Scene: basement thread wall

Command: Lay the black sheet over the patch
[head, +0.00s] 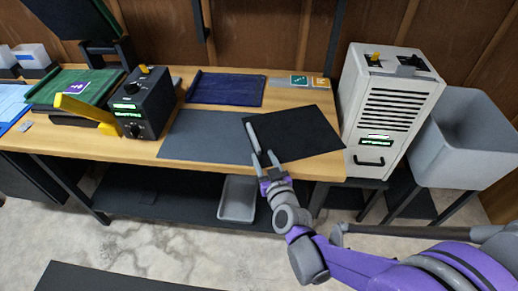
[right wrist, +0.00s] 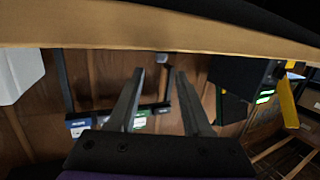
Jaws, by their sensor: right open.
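The black sheet (head: 308,130) lies flat at the right front of the wooden bench, its left part over a grey mat (head: 192,138). My right gripper (head: 262,150) is open at the sheet's near left edge, nothing between its fingers. I cannot tell whether it touches the sheet. In the right wrist view the open fingers (right wrist: 159,75) show below the bench edge, with a dark surface at the top. A purple square with a white mark, which looks like the patch (head: 73,88), lies on green cloth (head: 100,79) at the left. My left gripper is not in view.
A black box with green displays (head: 145,103) stands between the green cloth and the mat, beside a yellow-handled object (head: 85,108). A folded dark blue cloth (head: 228,88) lies behind the mat. A white vented unit (head: 390,100) and grey bin (head: 465,140) stand at the right.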

